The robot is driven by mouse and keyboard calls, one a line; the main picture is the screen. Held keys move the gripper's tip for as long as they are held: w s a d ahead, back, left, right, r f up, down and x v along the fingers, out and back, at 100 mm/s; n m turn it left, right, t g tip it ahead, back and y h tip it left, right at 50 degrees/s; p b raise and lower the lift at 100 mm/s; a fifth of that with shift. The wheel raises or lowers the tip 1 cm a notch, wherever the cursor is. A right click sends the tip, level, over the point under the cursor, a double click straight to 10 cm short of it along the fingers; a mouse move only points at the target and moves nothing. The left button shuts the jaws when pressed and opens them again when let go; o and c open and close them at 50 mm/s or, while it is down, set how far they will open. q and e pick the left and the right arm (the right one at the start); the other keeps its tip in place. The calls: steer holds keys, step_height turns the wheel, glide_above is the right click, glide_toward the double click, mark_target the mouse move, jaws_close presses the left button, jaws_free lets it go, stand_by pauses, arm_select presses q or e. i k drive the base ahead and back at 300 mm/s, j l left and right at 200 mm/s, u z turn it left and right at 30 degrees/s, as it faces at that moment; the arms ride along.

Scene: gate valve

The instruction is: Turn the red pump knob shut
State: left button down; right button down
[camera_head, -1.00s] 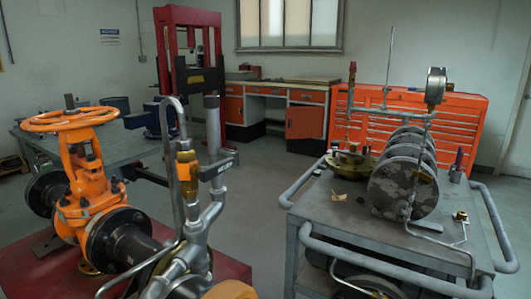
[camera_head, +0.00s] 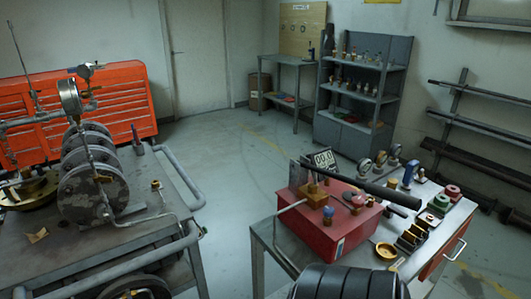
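A red box-shaped pump (camera_head: 325,228) sits on the near bench at the lower right. On its top are a small red knob (camera_head: 358,200), a blue-capped fitting (camera_head: 328,213) and a brass block (camera_head: 313,196). A long dark bar (camera_head: 360,184) runs over the pump, close to the knob in the picture. The knob is small, and I cannot tell how far it is turned. Neither of my grippers shows in the head view.
Gauges (camera_head: 380,160) and small parts crowd the bench (camera_head: 462,212) beside the pump. A black ribbed shape (camera_head: 345,284) fills the bottom edge. A grey cart (camera_head: 80,245) with round plates stands left. Open floor (camera_head: 230,190) lies between cart and bench.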

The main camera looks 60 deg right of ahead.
mark_target(357, 201)
steer(key=z, duration=2.75)
steer(key=i+j, duration=0.2)
steer(key=i+j+z, duration=0.15)
steer(key=j, duration=0.2)
steer(key=i, duration=0.05)
